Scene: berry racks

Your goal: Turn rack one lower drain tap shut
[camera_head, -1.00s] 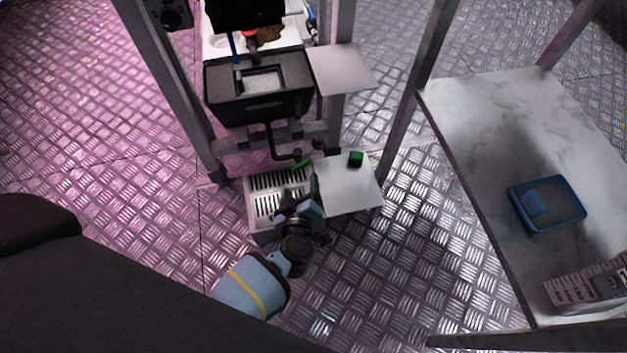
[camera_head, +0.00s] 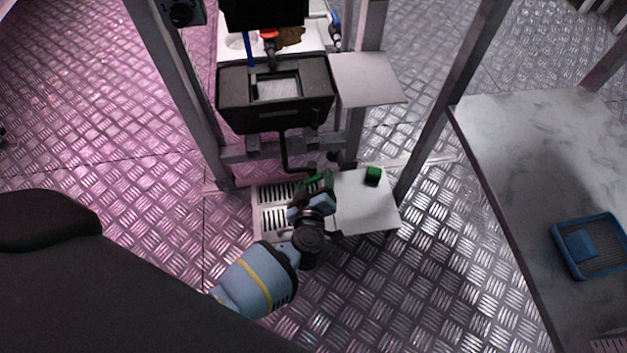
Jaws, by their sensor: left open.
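A black drain pipe (camera_head: 285,152) runs down from the black trough (camera_head: 272,103) on the rack and bends right near the floor. A small green lever (camera_head: 318,177), seemingly the lower tap handle, shows at the pipe's lower end, above the slotted white drain tray (camera_head: 268,196). My left gripper (camera_head: 318,192) is open at the lever, over the tray's right part. The fingers and the lever overlap in the picture, so I cannot tell whether they touch. My right gripper is not in view.
A white plate (camera_head: 362,208) with a green block (camera_head: 373,176) lies right of the tray. Grey rack posts (camera_head: 180,95) stand on both sides. A marble-topped table (camera_head: 500,150) with a blue basket (camera_head: 590,268) is at the right. The metal floor between is clear.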

